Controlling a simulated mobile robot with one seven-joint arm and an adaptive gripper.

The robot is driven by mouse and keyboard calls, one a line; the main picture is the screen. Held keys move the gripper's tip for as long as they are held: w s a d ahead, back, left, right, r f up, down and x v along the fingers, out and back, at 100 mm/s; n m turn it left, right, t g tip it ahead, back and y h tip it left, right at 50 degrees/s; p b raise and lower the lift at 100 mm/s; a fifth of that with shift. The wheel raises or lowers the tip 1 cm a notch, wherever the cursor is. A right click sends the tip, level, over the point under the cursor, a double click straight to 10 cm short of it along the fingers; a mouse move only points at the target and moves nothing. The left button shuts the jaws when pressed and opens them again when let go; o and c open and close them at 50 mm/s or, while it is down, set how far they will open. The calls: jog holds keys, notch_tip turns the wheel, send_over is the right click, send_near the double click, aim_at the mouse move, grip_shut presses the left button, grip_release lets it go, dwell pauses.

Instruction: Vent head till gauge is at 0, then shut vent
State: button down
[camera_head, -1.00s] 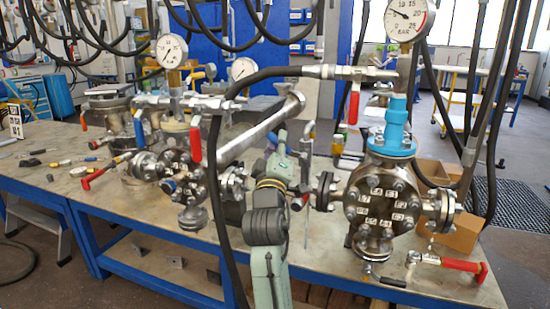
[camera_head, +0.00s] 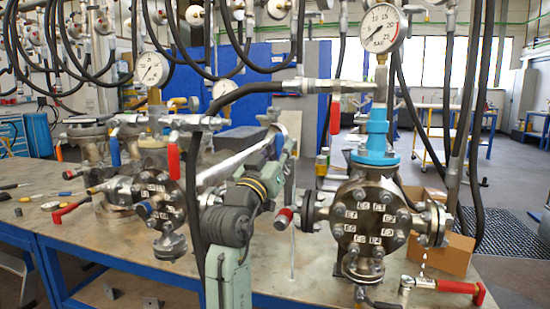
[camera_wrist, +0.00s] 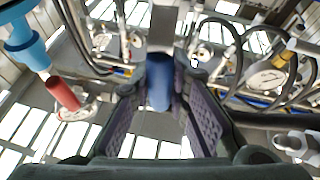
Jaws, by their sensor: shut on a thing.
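The right flanged vessel (camera_head: 370,215) stands on the bench with a blue fitting (camera_head: 377,138) on top. Above it is a round pressure gauge (camera_head: 382,29) marked in bar; its needle is too small to read surely. A hose fitting (camera_head: 325,87) branches off below the gauge. A red valve lever (camera_head: 335,118) hangs under it. My arm reaches up between the two vessels, and my fingertips are hidden in the head view. In the wrist view, my gripper (camera_wrist: 160,88) is shut on a blue handle (camera_wrist: 158,78) between its purple pads. A red cylinder (camera_wrist: 62,92) is to its left.
A left vessel (camera_head: 158,198) with another gauge (camera_head: 152,68) and red and blue levers stands on the bench (camera_head: 120,265). Black hoses hang around both vessels. A red-handled valve (camera_head: 455,287) sits at lower right. Small tools lie at the left.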

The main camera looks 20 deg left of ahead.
jog(key=shift+d+m+g+h+b, duration=0.3)
jog(key=shift+d+m, duration=0.1)
jog(key=shift+m, duration=0.5)
jog(key=c, duration=1.5)
grip_release()
jog(key=v, duration=1.2)
jog(key=shift+w, duration=0.1)
